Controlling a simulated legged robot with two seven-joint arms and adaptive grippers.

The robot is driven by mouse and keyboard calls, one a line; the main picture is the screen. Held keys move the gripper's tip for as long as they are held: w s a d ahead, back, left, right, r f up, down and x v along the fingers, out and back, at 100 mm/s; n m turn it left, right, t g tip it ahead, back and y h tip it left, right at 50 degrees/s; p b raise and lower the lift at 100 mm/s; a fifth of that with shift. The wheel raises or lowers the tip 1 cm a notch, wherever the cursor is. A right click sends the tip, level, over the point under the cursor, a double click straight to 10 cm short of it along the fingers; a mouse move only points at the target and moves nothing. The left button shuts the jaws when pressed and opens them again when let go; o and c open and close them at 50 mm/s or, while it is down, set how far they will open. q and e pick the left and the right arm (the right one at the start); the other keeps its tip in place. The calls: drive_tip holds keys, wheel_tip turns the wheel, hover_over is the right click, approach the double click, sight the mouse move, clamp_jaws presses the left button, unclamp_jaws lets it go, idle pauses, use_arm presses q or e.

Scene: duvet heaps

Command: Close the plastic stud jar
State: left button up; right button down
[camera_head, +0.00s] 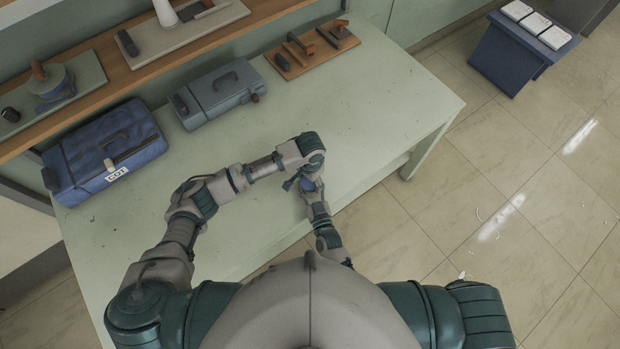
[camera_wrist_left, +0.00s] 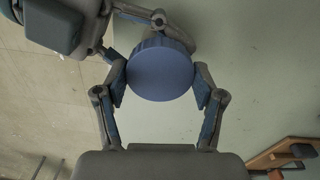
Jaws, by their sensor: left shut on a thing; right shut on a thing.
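The round blue lid of the stud jar (camera_wrist_left: 160,70) is in the middle of the left wrist view, seen from above with its ribbed rim showing. A small blue part of the jar also shows in the head view (camera_head: 307,184). My left gripper (camera_wrist_left: 160,82) is shut on the lid, one finger at each side. My right gripper (camera_head: 312,186) comes in from the other side and is shut on the jar below the lid. The jar's body is mostly hidden under the lid and between the grippers, so I cannot tell how the lid sits on it.
The pale green table (camera_head: 385,95) is clear around the jar. Along its back are a blue bag (camera_head: 105,150), a grey toolbox (camera_head: 220,93) and a wooden tool board (camera_head: 312,50). A shelf (camera_head: 100,62) runs above. A blue stand (camera_head: 515,55) is on the floor.

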use_arm(q)
drive_tip(key=shift+m, duration=1.2)
drive_tip(key=o, duration=1.3)
drive_tip(key=shift+r, duration=2.25)
drive_tip(key=shift+c, duration=0.5)
